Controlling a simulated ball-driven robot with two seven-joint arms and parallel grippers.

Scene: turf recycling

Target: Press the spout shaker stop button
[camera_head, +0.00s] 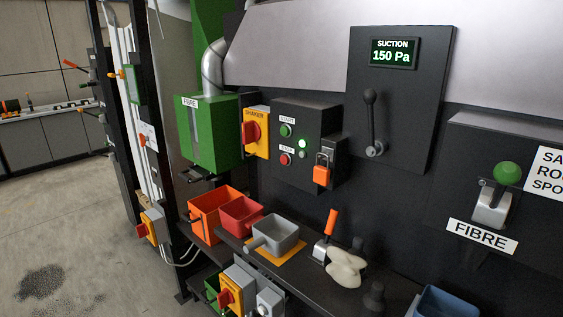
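A dark control box (306,143) is fixed to the machine front near the middle of the view. It carries a green button (286,131) under a START label and a red button (286,159) under a lower label that is too small to read surely. A small lit lamp (302,143) sits to the right of the buttons. A yellow box with a red rotary switch (252,132), labelled SHAKER, is just left of the control box. Neither of my grippers is in view.
A green FIBRE box (212,145) hangs at the left. A SUCTION panel (415,110) reads 150 Pa. Open floor lies left.

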